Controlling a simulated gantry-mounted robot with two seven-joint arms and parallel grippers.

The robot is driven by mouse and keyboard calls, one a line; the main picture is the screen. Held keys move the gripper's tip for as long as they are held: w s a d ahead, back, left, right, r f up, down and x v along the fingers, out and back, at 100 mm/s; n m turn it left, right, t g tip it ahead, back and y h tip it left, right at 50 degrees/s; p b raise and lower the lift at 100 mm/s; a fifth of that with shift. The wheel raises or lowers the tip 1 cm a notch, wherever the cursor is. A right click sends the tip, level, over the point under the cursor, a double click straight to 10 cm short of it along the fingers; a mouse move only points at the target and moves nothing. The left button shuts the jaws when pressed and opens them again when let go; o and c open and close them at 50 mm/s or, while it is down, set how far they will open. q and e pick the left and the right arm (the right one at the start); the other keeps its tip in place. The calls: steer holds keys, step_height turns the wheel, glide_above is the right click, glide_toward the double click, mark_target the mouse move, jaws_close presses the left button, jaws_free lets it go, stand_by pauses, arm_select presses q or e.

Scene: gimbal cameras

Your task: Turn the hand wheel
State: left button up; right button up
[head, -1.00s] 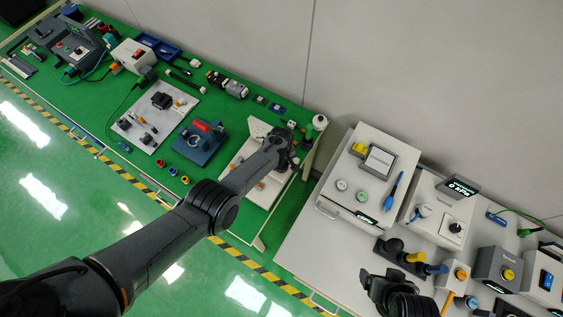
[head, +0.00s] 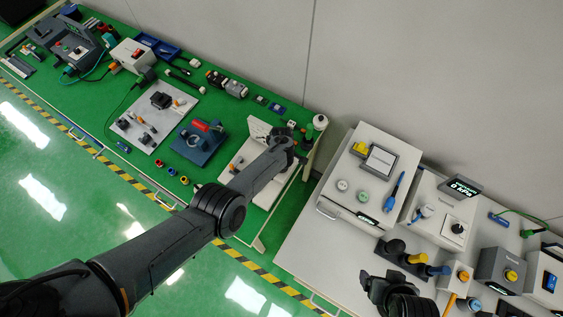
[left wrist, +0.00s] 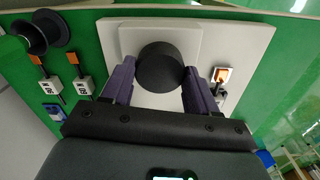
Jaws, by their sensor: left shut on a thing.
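In the left wrist view a black round hand wheel (left wrist: 160,68) sits on a white block fixed to a white plate (left wrist: 240,38). My left gripper (left wrist: 160,85) has its two purple fingers on opposite sides of the wheel and is shut on it. In the head view my left arm reaches to the white panel (head: 258,130) at the right end of the green table. The forearm and wrist hide the wheel there. My right gripper (head: 378,288) is at the bottom, beside the grey table; its jaws cannot be made out.
A small lit switch (left wrist: 221,75) is close to the right finger. Black round parts and small orange-topped blocks (left wrist: 78,86) lie to the left. In the head view a blue fixture (head: 198,140) stands left of my forearm, and instrument boxes (head: 368,175) fill the grey table.

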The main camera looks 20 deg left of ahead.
arm_select(q)
steer(key=o, duration=1.1)
steer(key=shift+c, duration=0.2)
steer(key=shift+r, duration=0.15)
steer(key=shift+r+p, duration=0.3)
steer(key=shift+p, duration=0.05)
step_height(320, 180, up, 10)
steer(key=p, duration=0.4)
